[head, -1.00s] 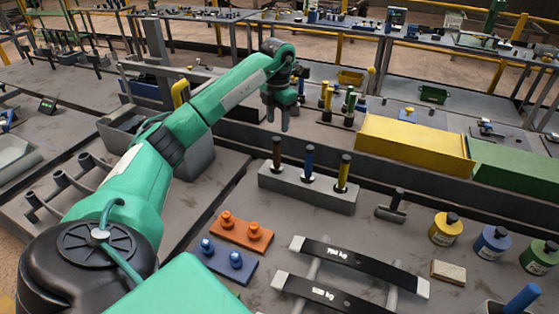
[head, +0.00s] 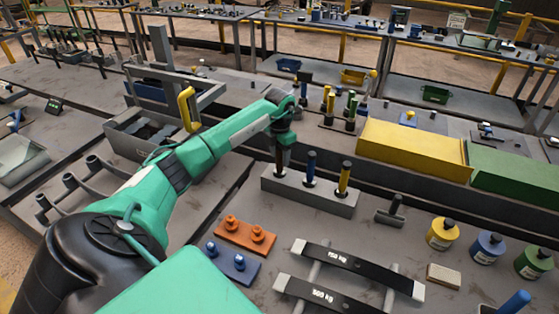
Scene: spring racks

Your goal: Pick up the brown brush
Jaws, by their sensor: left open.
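My right gripper is not in view.
Orange (head: 245,235) and blue (head: 232,262) pegged plates lie in front of the block. Two black weight-labelled bars (head: 355,262) lie nearer. A small dark T-shaped tool (head: 391,212) and several round pots (head: 442,234) stand to the right. A yellow box (head: 412,148) is behind.

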